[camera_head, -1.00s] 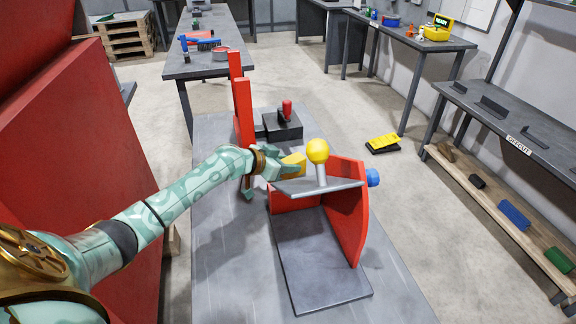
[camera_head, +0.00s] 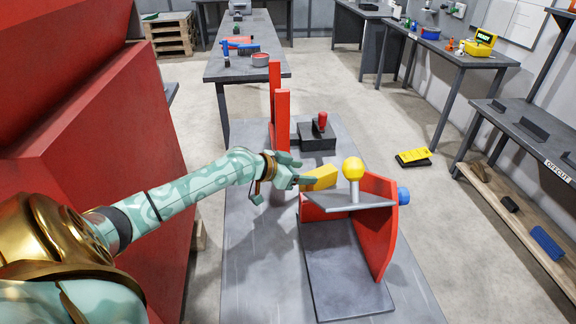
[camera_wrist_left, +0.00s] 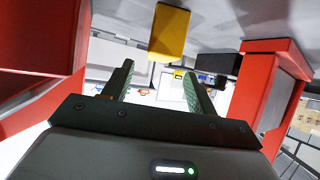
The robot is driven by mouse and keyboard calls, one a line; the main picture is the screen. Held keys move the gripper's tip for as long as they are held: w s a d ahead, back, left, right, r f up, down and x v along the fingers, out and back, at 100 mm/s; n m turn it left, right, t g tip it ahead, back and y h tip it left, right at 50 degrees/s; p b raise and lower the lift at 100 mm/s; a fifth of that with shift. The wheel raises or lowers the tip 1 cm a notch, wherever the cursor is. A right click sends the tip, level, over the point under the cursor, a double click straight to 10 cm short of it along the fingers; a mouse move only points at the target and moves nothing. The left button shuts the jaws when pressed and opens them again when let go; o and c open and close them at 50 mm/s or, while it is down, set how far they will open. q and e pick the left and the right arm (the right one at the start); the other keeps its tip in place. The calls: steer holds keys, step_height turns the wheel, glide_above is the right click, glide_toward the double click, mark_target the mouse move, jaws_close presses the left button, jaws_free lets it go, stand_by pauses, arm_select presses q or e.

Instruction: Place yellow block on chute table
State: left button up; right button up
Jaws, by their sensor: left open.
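The yellow block (camera_head: 320,178) is at the far left edge of the grey plate (camera_head: 374,202) on the red stand, beside the yellow-topped post. I cannot tell whether it rests fully on the plate. My left gripper (camera_head: 284,178) is just left of the block, open and empty. In the left wrist view the block (camera_wrist_left: 169,32) shows beyond the two spread fingers of the left gripper (camera_wrist_left: 157,84), apart from them. My right gripper is not in view.
Red uprights (camera_head: 281,120) and a dark box with a red handle (camera_head: 320,124) stand behind on the grey table (camera_head: 247,262). A large red machine (camera_head: 110,150) fills the left. A yellow-and-black item (camera_head: 414,157) lies on the floor to the right.

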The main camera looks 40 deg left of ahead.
arm_select(q)
steer(key=p+v, duration=0.1)
steer(key=v, duration=0.4)
steer(key=shift+d, duration=0.1)
stand_by(1.1)
